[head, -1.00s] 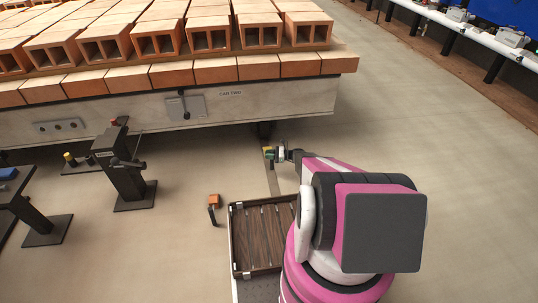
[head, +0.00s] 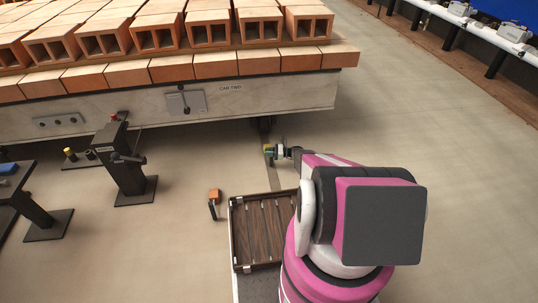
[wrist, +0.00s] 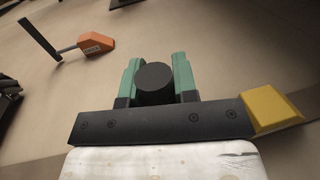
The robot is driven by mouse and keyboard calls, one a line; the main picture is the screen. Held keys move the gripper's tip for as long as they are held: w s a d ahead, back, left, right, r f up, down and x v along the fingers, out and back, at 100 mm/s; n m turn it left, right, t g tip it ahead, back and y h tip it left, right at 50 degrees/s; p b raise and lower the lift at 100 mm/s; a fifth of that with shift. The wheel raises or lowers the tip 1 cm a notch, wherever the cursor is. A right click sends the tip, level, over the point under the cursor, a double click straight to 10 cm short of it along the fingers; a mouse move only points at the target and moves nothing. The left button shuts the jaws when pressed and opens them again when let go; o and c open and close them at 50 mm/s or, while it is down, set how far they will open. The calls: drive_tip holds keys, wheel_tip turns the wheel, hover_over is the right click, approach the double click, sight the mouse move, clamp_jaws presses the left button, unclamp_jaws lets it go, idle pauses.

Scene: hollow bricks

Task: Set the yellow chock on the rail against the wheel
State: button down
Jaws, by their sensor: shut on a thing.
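The yellow chock (head: 267,148) is at the end of my arm in the head view, over or on the rail (head: 274,179), just in front of the dark wheel (head: 264,125) under the car. A small gap seems to show between chock and wheel; contact cannot be told. In the wrist view the yellow chock (wrist: 272,108) shows at the right, partly hidden behind my gripper's black bar. My gripper (wrist: 155,82) has its green fingers shut on a round black grip, seen end-on, apparently the chock's handle. My gripper (head: 274,153) is small in the head view.
An orange block with a black handle (head: 214,195) stands on the floor to the left; it also shows in the wrist view (wrist: 97,43). A dark slatted tray (head: 236,235) is beside my base. A black stand (head: 125,170) is further left. The brick-loaded car (head: 230,103) overhangs the back.

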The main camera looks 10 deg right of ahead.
drive_tip(key=w, duration=0.8)
drive_tip(key=shift+w, duration=2.9)
idle(0.5)
drive_tip(key=shift+f, duration=0.2)
idle(0.6)
drive_tip(key=shift+c, duration=1.1)
unclamp_jaws()
drive_tip(key=shift+f, duration=0.1)
wheel_tip(320, 180, up, 11)
idle(1.1)
